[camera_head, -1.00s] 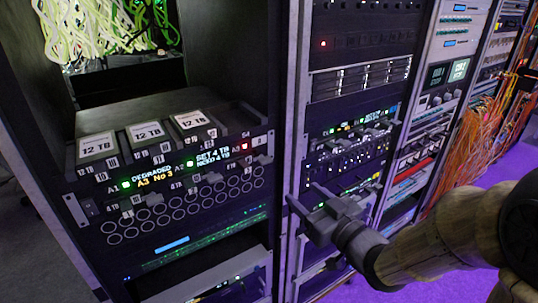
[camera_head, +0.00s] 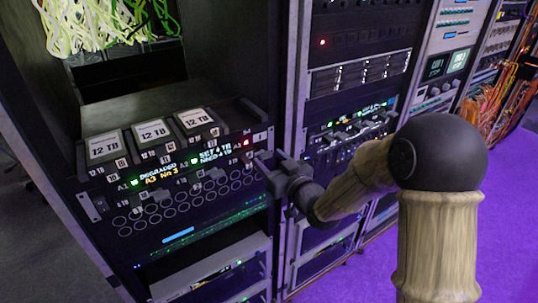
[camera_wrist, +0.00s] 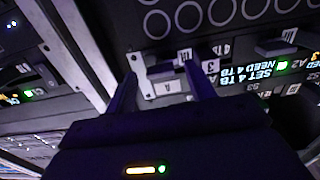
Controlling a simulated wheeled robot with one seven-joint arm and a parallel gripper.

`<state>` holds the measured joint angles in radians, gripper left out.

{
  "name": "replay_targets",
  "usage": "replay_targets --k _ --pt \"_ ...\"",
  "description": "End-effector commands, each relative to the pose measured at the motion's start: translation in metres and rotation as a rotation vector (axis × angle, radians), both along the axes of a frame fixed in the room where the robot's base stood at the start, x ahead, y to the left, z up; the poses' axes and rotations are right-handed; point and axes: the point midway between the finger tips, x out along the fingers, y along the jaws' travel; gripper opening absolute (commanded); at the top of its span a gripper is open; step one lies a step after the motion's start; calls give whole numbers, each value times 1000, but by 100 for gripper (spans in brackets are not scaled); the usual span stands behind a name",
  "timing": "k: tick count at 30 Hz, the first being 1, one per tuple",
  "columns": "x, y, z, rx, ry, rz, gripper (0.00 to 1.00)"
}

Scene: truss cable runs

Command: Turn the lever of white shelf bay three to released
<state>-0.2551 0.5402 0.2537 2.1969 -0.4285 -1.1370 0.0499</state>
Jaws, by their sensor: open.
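The drive shelf (camera_head: 160,185) has a dark front with several number tags, small levers and lit displays. One display reads "DEGRADED A3 No 3", another (camera_head: 208,153) "SET 4 TB NEED 4 TB". My gripper (camera_head: 268,167) is open at the shelf's right end. The wrist view is upside down and shows my gripper (camera_wrist: 158,72) with a pale plate (camera_wrist: 168,88) and small grey parts between its fingers. A tag reading 3 (camera_wrist: 211,67) is beside the right finger. Contact is unclear. I cannot tell which lever is white shelf bay three's, or its position.
Three drives (camera_head: 103,147) marked 12 TB lie on top of the shelf. A metal rack post (camera_head: 295,95) stands just right of it, with another equipment rack (camera_head: 360,75) beyond. Orange cables (camera_head: 497,95) hang at the far right. The purple floor (camera_head: 375,270) is open.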

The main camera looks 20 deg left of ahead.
Motion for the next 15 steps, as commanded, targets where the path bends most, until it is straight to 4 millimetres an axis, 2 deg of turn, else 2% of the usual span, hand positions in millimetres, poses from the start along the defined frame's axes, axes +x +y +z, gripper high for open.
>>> replay_targets --k 3,12,14,15 --pt "6 8 1 -1 1 1 55" --pt "8 10 0 -1 1 0 55" --pt "8 10 0 -1 1 0 45" --pt "8 10 0 -1 1 0 37"
